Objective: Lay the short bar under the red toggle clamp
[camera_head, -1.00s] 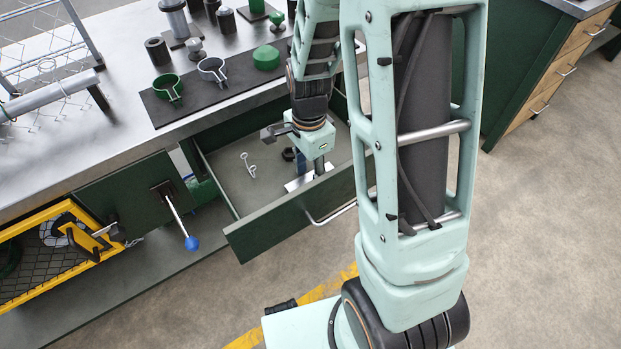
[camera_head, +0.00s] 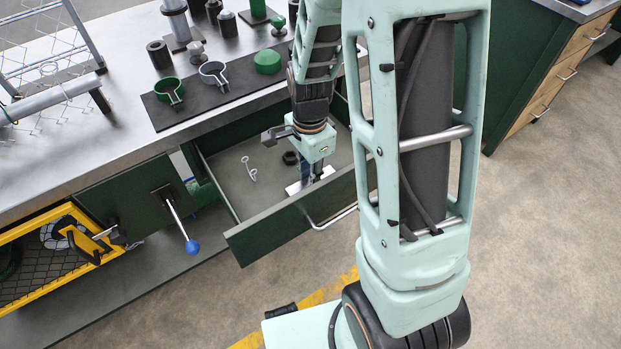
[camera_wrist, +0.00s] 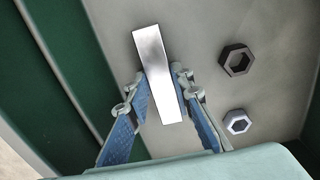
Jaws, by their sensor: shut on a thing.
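The short bar (camera_wrist: 152,50) is a flat, bright metal strip. In the wrist view it lies between the two blue-padded fingers of my gripper (camera_wrist: 164,78), which are shut on it. In the head view my gripper (camera_head: 311,171) points down into the open drawer, and part of the bar (camera_head: 294,188) shows beside the fingers near the drawer's front. I cannot tell whether the bar still touches the drawer floor. I cannot make out a red toggle clamp in either view.
The open green drawer (camera_head: 262,226) has walls close around my gripper. It also holds a dark nut (camera_wrist: 238,61), a lighter nut (camera_wrist: 237,121) and a small white part (camera_head: 249,170). A blue-knobbed lever (camera_head: 192,246) juts out at left. Clamps and cylinders stand on the bench (camera_head: 120,133).

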